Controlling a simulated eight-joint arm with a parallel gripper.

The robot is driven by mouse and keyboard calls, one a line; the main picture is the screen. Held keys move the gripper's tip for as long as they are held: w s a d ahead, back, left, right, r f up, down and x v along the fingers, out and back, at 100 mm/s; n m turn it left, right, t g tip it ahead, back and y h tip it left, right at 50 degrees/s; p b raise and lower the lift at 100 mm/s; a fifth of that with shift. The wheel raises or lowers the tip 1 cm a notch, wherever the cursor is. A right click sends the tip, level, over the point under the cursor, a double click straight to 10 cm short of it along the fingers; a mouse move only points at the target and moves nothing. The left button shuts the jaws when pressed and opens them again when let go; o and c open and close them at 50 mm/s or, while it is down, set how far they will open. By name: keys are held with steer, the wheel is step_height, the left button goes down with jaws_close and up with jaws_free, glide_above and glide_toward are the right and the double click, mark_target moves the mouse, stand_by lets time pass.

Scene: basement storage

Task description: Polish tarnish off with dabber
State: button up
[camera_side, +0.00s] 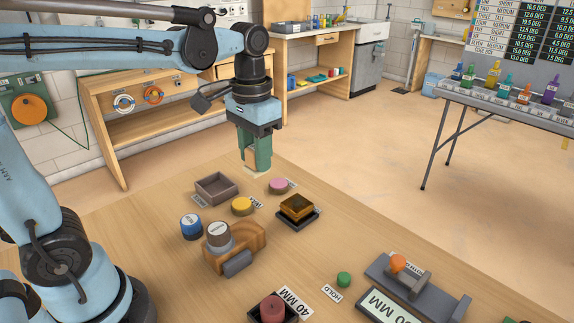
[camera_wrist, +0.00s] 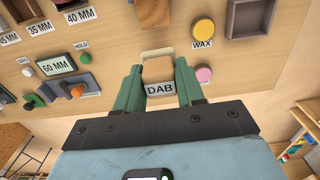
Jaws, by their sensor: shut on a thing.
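My gripper (camera_side: 256,163) is shut on the dabber, a tan block (camera_wrist: 158,70) labelled DAB between the green fingers in the wrist view. Its pale tip (camera_side: 251,171) points down, apparently clear of the wooden table. A brown-gold metal block (camera_side: 297,206) with dark patches sits on a black base in the side view, to the right of and nearer than my gripper. A yellow puck (camera_side: 242,205) labelled WAX and a pink puck (camera_side: 278,185) lie near the block.
An open, empty-looking tray (camera_side: 217,187) stands left of the pink puck. A blue-sided can (camera_side: 191,226) and a wooden holder with a grey cap (camera_side: 220,236) stand nearer. A red-topped piece (camera_side: 270,308), green button (camera_side: 344,279) and orange-knobbed grey device (camera_side: 398,264) occupy the front.

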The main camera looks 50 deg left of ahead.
steer(key=shift+w, duration=0.1)
stand_by(0.3)
steer(key=w+a+f, duration=0.2)
steer(key=w+f, duration=0.3)
steer(key=w, duration=0.5)
steer(key=shift+s+d+f, duration=0.1)
steer(key=shift+s+f, duration=0.05)
steer(key=shift+f, duration=3.45)
steer(key=shift+d+f, duration=0.2)
steer(key=shift+f, duration=0.1)
steer(key=shift+c, duration=0.4)
steer(key=shift+d+f, duration=0.15)
steer(key=shift+d, duration=0.65)
steer(key=shift+c, duration=0.4)
steer(key=shift+d, duration=2)
steer(key=shift+a, duration=3.1)
step_height(320, 180, up, 8)
